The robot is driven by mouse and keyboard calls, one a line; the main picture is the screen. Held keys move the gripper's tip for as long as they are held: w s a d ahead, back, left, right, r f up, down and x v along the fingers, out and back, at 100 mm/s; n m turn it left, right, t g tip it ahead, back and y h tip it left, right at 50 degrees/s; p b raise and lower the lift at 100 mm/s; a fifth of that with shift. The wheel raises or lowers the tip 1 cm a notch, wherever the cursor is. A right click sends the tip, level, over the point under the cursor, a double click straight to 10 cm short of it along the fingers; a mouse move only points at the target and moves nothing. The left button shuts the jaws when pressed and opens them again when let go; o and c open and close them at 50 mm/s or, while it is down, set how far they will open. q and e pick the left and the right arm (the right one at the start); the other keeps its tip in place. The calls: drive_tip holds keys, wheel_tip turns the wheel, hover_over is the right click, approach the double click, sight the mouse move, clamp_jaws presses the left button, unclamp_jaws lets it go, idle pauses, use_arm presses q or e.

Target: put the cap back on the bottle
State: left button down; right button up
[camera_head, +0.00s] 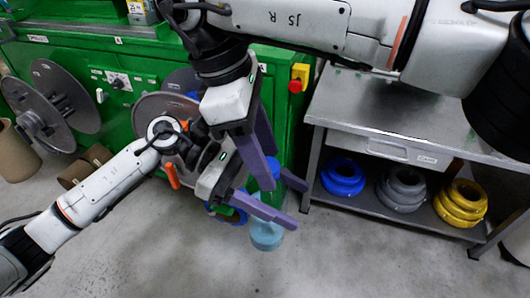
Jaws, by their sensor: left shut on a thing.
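A light blue bottle (266,236) hangs above the floor in the middle of the head view. My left gripper (290,214) is shut on the bottle, with its purple fingers across the bottle's upper part. My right gripper (286,184) comes down from above, just over the left one. The bottle's neck is hidden by the fingers.
A green machine (60,62) with grey reels (50,98) stands behind on the left. A metal table (370,110) at right has a shelf with blue rings (343,178), grey rings (402,188) and yellow rings (461,203). The floor in front is clear.

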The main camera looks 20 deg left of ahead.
drive_tip(key=shift+r, duration=2.3)
drive_tip(key=shift+s+a, duration=0.1)
drive_tip(key=shift+c, duration=0.3)
